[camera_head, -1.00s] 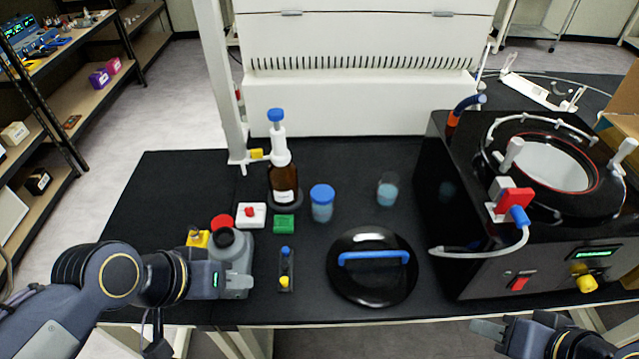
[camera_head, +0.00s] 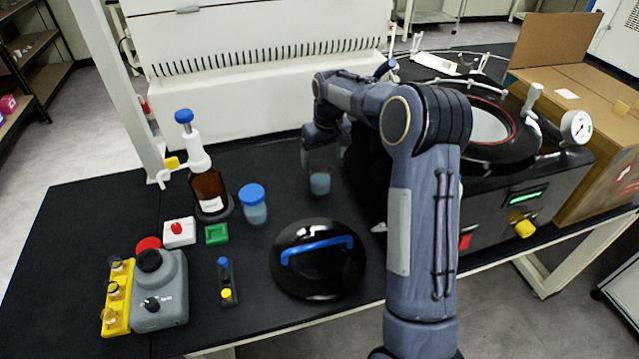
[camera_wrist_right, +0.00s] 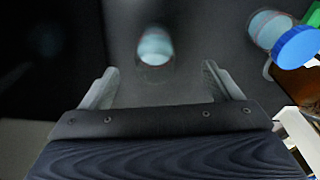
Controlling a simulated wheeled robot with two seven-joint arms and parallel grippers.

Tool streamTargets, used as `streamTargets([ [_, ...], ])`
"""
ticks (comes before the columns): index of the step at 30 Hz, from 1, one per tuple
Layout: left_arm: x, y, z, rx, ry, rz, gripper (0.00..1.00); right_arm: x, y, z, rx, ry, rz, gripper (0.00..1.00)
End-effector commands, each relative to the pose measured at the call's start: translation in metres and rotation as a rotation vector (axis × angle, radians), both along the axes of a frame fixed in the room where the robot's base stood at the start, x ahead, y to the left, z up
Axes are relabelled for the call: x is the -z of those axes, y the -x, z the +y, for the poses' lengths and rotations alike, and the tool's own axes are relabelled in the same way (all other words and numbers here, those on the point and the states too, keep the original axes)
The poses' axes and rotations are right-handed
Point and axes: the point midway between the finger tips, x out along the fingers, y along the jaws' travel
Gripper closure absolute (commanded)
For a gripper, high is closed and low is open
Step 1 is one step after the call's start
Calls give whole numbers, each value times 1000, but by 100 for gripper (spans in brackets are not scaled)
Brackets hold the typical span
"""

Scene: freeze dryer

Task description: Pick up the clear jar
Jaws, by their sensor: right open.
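The clear jar (camera_head: 320,184) is an open, lidless glass with pale blue contents. It stands on the black bench top behind the round black lid. My right gripper (camera_head: 322,158) is at the jar in the head view, its fingers hard to make out and partly covering the jar's upper part. In the right wrist view, my right gripper (camera_wrist_right: 160,78) is open and empty, its two fingers spread wide. The jar (camera_wrist_right: 155,46) appears beyond the fingertips, roughly centred between them and apart from both. My left gripper is out of view.
A blue-capped jar (camera_head: 253,206) stands left of the clear jar. A black lid with a blue handle (camera_head: 318,272) lies in front. The black freeze dryer (camera_head: 520,205) is close on the right. A brown bottle (camera_head: 208,190) stands farther left.

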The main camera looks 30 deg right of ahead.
Motion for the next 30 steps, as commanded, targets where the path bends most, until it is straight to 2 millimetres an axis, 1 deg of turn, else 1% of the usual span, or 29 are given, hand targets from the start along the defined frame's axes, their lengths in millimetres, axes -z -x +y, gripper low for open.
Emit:
streamTargets([
  [1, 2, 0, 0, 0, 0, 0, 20, 10, -7, -2, -4, 9, 9, 16],
  [3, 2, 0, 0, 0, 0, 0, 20, 18, -11, -4, -7, 17, 17, 16],
  [10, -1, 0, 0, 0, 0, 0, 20, 42, -17, -5, -8, 21, 21, 16],
  [14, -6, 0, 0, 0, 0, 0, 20, 56, -23, -6, -8, 20, 21, 16],
  [18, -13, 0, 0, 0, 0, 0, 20, 76, -31, -8, -8, 19, 21, 16],
  [21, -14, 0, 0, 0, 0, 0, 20, 88, -33, -8, -8, 19, 19, 16],
  [24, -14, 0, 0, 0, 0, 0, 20, 93, -33, -8, -9, 19, 18, 16],
  [30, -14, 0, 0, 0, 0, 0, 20, 94, -33, -8, -9, 20, 17, 16],
])
